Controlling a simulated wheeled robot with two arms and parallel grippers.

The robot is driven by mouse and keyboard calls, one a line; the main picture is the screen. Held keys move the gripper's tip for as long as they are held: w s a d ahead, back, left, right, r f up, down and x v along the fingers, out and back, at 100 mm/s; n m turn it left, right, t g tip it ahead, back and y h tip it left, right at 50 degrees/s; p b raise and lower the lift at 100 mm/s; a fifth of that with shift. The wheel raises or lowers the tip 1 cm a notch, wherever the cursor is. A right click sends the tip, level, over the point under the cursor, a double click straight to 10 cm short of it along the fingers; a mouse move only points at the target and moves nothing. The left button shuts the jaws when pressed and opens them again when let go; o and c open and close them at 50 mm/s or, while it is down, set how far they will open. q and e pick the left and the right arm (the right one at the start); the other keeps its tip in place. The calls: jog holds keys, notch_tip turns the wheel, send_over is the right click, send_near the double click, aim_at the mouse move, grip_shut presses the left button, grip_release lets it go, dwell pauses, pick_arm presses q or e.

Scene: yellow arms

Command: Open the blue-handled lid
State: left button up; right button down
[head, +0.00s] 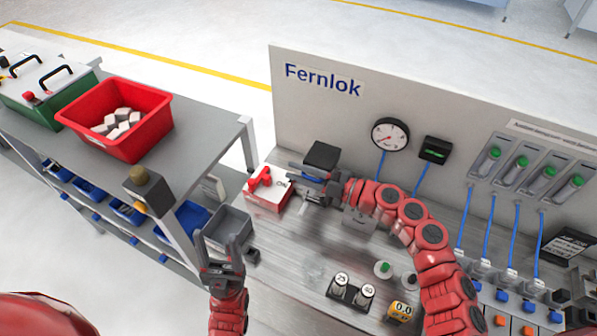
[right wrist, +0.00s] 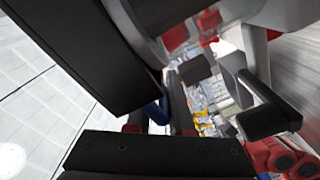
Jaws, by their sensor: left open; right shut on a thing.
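My right gripper (head: 306,182) is at the left end of the bench, shut on a blue bar, apparently the lid's handle (head: 297,167). A bit of blue (right wrist: 157,112) also shows between dark parts in the right wrist view. A dark square plate (head: 321,155) stands right above the gripper; I cannot tell for sure whether it is the lid. The gripper hides most of what lies under it, so the lid's angle is unclear. My left gripper (head: 218,246) is open and empty, in front of a grey bin.
A white box with a red switch (head: 262,180) sits just left of my right gripper. The grey bin (head: 228,229) is at the bench's left edge. A panel (head: 320,110) marked Fernlok stands behind. Weights (head: 352,289) stand at the front. A red crate (head: 120,118) is on the left cart.

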jog(key=shift+s+m+p, duration=0.1)
jog(key=shift+m+p, duration=0.2)
jog(key=shift+p, duration=0.25)
dwell(0.4)
